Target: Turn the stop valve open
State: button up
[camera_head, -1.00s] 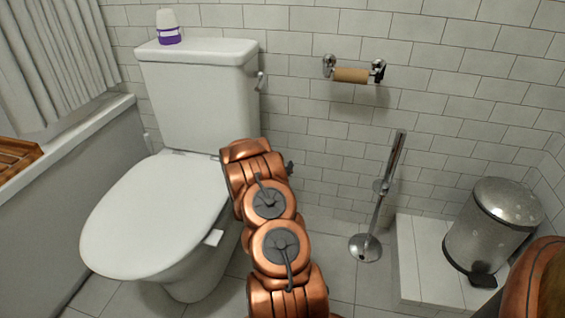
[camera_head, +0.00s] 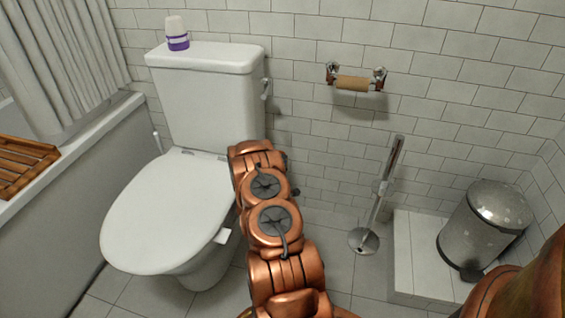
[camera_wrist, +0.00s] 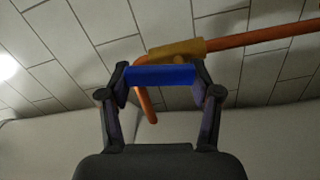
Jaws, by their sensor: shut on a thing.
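The stop valve shows only in the wrist view. It has a blue bar handle (camera_wrist: 160,75) and a brass-coloured body (camera_wrist: 177,49), joined to a copper-orange pipe (camera_wrist: 262,37). A shorter pipe end bends down behind the handle. My gripper (camera_wrist: 160,84) has its two dark fingers at the two ends of the blue handle and is shut on it. The handle looks roughly in line with the brass body, slightly angled to it. In the head view my copper arm hides the valve and my gripper, beside the toilet.
The toilet (camera_head: 165,212) stands left of my arm, very close to it. A chrome brush stand (camera_head: 364,240), a steel bin (camera_head: 482,232) on a white tiled step (camera_head: 415,255), and a paper roll holder (camera_head: 353,83) are to the right. Tiled wall lies behind.

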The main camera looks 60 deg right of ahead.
jog(key=shift+w+a+n+p, duration=0.15)
jog(key=shift+n+p, duration=0.45)
jog(key=shift+n, duration=0.6)
jog(key=o, duration=1.2)
jog(key=shift+c, duration=0.2)
